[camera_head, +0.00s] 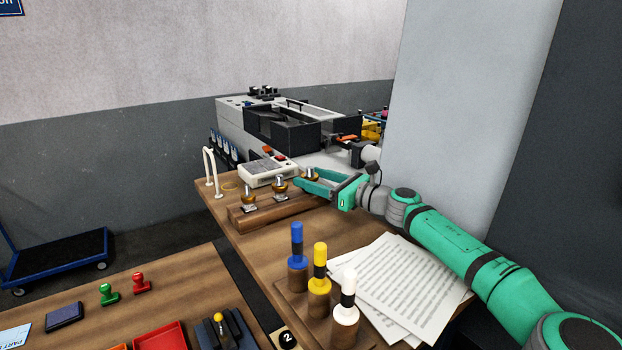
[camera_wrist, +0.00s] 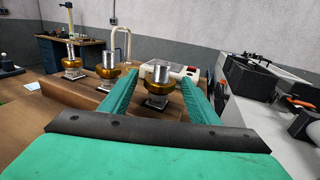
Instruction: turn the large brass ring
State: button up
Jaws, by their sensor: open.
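Three brass rings with silver tops stand in a row on a wooden block (camera_head: 285,212). The right one (camera_head: 310,174) is between the fingers of my gripper (camera_head: 305,179). In the wrist view this ring (camera_wrist: 160,79) looks biggest, but it is also nearest, so I cannot tell for sure which ring is the large one. The middle ring (camera_wrist: 108,73) and left ring (camera_wrist: 72,63) stand outside the left finger. My gripper (camera_wrist: 159,78) is open, with a finger on each side of the right ring and gaps visible. In the head view the fingers partly hide this ring.
A cream box with a panel (camera_head: 268,172) stands behind the rings, with a white arched handle (camera_head: 211,174) to its left. A grey machine (camera_head: 284,130) is at the back. Blue, yellow and white-topped pegs (camera_head: 319,262) and paper sheets (camera_head: 412,285) lie nearer.

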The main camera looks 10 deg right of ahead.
jog(key=shift+w+a, duration=0.3)
jog(key=shift+w, duration=0.05)
jog(key=c, duration=1)
jog(key=shift+c, duration=0.2)
jog(key=shift+s+m+t+h, duration=0.1)
jog(key=shift+m+t+h, duration=0.2)
jog(key=m+t+h, duration=0.1)
jog(key=m+h, duration=0.1)
jog(key=h, duration=0.1)
jog(key=m+t+h, duration=0.2)
jog(key=m+h, duration=0.1)
jog(key=h, duration=0.1)
jog(key=shift+a, duration=0.2)
jog(key=shift+m+t+h, duration=0.5)
jog(key=shift+m+h, duration=0.5)
jog(key=shift+h, duration=0.6)
jog(key=shift+d+r+m+h, duration=0.1)
jog(key=shift+d+m+h, duration=0.05)
jog(key=shift+m+h, duration=0.2)
